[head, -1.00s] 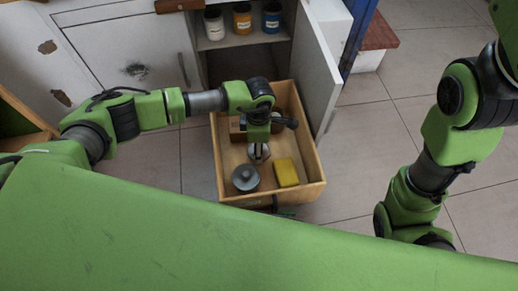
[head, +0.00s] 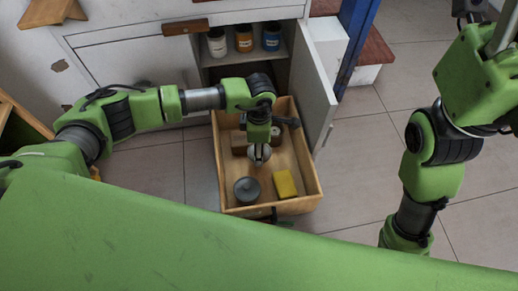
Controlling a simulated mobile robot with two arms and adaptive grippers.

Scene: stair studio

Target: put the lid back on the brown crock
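A wooden open-topped box or drawer (head: 314,190) stands in front of the open cabinet. Inside it, a round grey thing (head: 247,189), which may be a lid or lidded pot, sits at the near left. A small pale round thing (head: 261,152) is at my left gripper (head: 258,161), which points down into the box. The fingers are too small to tell whether they are open or shut on it. A brown item (head: 239,142) lies behind, partly hidden; I cannot tell whether it is the crock. My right arm is at the right; its gripper is out of view.
A yellow block (head: 285,184) lies in the box at the near right. White (head: 217,43), orange (head: 243,39) and blue (head: 271,37) jars stand on the cabinet shelf. The cabinet door (head: 317,82) is open beside the box. Tiled floor (head: 355,170) is free to the right.

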